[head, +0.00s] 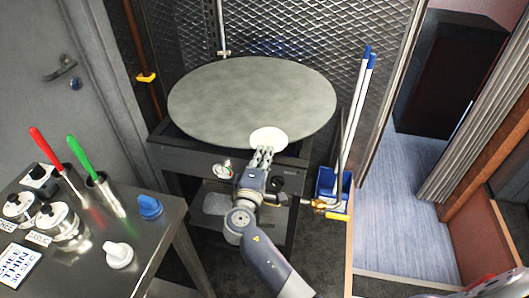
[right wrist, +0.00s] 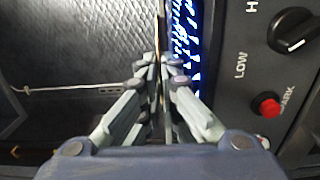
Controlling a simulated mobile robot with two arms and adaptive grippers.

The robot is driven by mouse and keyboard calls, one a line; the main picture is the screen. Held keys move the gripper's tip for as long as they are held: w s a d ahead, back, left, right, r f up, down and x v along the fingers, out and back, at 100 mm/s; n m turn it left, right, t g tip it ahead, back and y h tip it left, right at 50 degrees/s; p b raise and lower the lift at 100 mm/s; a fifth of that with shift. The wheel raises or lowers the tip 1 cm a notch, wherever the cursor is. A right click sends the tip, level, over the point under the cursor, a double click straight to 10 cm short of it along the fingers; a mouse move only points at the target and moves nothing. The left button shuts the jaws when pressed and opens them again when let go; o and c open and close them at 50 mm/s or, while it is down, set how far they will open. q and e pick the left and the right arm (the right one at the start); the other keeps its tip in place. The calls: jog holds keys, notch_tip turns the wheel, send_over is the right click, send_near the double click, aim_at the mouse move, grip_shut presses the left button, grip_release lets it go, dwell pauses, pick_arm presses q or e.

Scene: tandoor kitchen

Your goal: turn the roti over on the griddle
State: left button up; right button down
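The roti (head: 268,137) is a pale, thin round at the front edge of the large grey round griddle (head: 235,95). It looks flat in the head view. My right gripper (head: 265,153) is at the roti's near edge, its fingers close together. In the right wrist view the fingertips (right wrist: 160,62) are nearly together on both sides of a thin, edge-on line, which seems to be the roti's rim. The contact is partly hidden by the fingers.
Blue burner flames (right wrist: 183,35) glow beside the fingers, by the stove panel with a black knob (right wrist: 293,30) and red button (right wrist: 265,105). A steel counter (head: 95,240) with red- and green-handled tools is at left. A blue bucket (head: 330,185) with blue-tipped handles stands at right.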

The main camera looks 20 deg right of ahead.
pick_arm(q)
jog(key=r+p, duration=0.3)
jog(key=a+r+p, duration=0.1)
jog(key=r+p, duration=0.1)
jog(key=shift+r, duration=0.25)
pick_arm(e)
jog(key=s+a+r, duration=0.7)
jog(key=s+a, duration=0.1)
jog(key=s, duration=0.3)
jog(key=shift+s, duration=0.4)
pick_arm(q)
notch_tip(320, 180, down, 5)
jog(key=b, duration=0.4)
jog(key=shift+d+r, duration=0.1)
pick_arm(e)
jog(key=w+d+f, duration=0.6)
jog(key=w+d, duration=0.2)
jog(key=w, duration=0.4)
jog(key=shift+s+f, duration=0.1)
